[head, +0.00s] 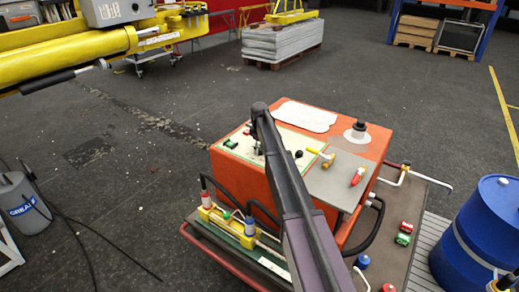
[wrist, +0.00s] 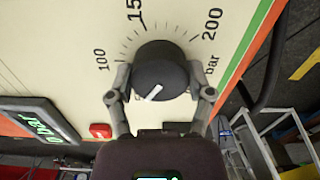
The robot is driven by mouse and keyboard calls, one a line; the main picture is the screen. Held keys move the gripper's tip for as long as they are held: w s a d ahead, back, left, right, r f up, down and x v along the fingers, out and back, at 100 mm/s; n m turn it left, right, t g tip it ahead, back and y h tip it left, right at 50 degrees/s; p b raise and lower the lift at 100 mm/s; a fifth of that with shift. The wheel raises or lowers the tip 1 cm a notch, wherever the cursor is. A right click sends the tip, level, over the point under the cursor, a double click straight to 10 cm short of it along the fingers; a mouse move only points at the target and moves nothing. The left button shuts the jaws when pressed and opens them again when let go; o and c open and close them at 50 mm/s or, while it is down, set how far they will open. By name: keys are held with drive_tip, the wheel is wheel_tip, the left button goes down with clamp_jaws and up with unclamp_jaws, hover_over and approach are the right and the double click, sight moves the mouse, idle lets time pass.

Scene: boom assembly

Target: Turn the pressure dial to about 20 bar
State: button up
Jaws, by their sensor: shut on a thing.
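The pressure dial (wrist: 161,68) is a round black knob with a white pointer mark, on a cream panel (wrist: 60,35) in the wrist view. The pointer slants toward the lower left. Scale marks around the knob show 100, a partly cut 150, 200 and "bar"; the lower part of the scale is hidden by the knob and my gripper. My gripper (wrist: 160,92) is shut on the knob, one finger on each side. In the head view my arm hides the dial; the panel (head: 285,137) tops the orange unit (head: 255,182).
A dark display (wrist: 40,120) with green characters and a red button (wrist: 100,131) sit beside the dial. In the head view, a yellow-handled lever (head: 321,158) and a red-yellow part (head: 358,176) stand right of my arm. A blue drum (head: 482,235) stands at right.

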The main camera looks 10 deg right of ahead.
drive_tip(key=n, duration=0.4)
drive_tip(key=shift+n, duration=0.3)
drive_tip(key=n, duration=0.4)
drive_tip(key=shift+s+n, duration=0.1)
drive_tip(key=shift+n, duration=0.2)
drive_tip(key=o, duration=1.1)
